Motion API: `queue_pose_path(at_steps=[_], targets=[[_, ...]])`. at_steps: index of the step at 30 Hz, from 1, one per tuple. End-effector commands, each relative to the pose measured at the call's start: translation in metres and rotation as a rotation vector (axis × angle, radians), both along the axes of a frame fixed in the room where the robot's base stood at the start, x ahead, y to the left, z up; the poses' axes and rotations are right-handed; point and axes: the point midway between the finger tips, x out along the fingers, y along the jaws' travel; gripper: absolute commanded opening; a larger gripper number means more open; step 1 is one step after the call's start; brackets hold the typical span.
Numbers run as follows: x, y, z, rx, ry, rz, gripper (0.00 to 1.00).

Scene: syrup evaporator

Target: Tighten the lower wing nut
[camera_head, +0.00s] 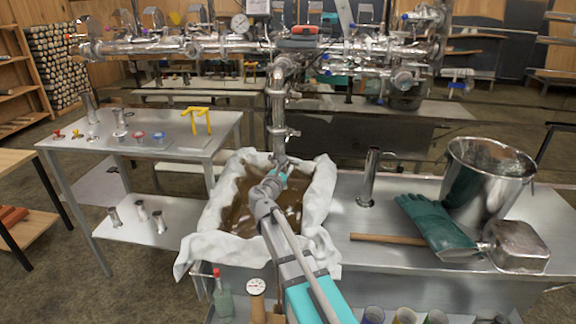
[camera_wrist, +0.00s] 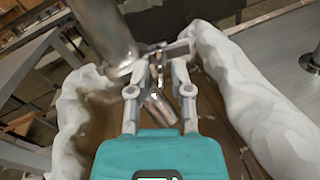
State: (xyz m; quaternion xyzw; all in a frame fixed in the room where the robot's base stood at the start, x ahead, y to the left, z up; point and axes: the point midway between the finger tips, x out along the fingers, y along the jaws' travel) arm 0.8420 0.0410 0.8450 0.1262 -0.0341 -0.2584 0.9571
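A shiny vertical pipe (camera_head: 277,115) comes down over a cloth-lined pan. A clamp (camera_head: 293,132) sits partway down it. In the wrist view the pipe (camera_wrist: 100,30) slants in from the upper left, with a short metal outlet (camera_wrist: 160,108) below. A small metal clamp part (camera_wrist: 158,56), apparently the lower wing nut, shows between the fingertips. My gripper (camera_head: 280,172) is at the pipe's lower end. In the wrist view my gripper (camera_wrist: 159,68) has its fingers spread on either side of this part, with gaps showing. Contact is not clear. The nut's exact shape is too small to tell.
White cloth (camera_head: 318,195) drapes the pan's rim around brown liquid (camera_head: 236,208), close below my gripper. A side table (camera_head: 178,128) with fittings stands left.

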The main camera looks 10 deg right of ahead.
Motion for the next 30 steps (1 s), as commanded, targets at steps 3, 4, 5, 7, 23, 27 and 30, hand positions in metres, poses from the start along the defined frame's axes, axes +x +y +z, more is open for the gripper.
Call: queue_pose_path(at_steps=[3,4,5,7,23,27,30], targets=[[0.013,-0.006,0.0,0.0,0.0,-0.001,0.27],[0.015,-0.007,0.0,0.0,0.0,-0.001,0.27],[0.016,-0.008,0.0,0.0,0.0,0.0,0.27],[0.019,-0.011,0.0,0.0,0.0,0.0,0.27],[0.022,-0.012,0.0,0.0,0.0,0.0,0.05],[0.022,-0.013,0.0,0.0,0.0,0.0,0.0],[0.021,-0.013,0.0,0.0,0.0,0.0,0.0]])
